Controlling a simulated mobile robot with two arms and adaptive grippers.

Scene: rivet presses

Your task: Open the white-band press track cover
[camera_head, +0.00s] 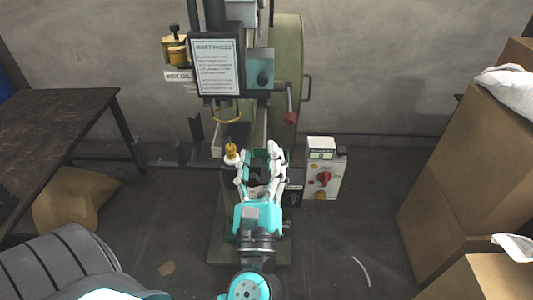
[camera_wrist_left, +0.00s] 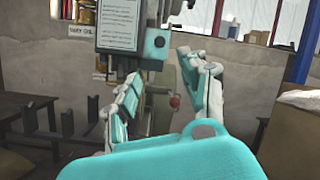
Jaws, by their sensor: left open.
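The rivet press (camera_head: 257,105) stands against the wall in the middle of the head view, with a dark sign box on its front. It also shows behind my fingers in the wrist view (camera_wrist_left: 158,45). My left gripper (camera_head: 259,150) is in front of the press's lower middle, with its two white-and-teal fingers apart and nothing seen between them. It also shows in the wrist view (camera_wrist_left: 158,68), fingers spread. The track cover cannot be made out for sure, as the gripper hides part of the press. No white band is clear. My right gripper is not in view.
A control box (camera_head: 323,168) with a red knob stands right of the gripper. A lever with a red handle (camera_head: 290,118) sticks out above it. A dark table (camera_head: 50,125) is at left, cardboard boxes (camera_head: 470,150) at right. Floor between is mostly clear.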

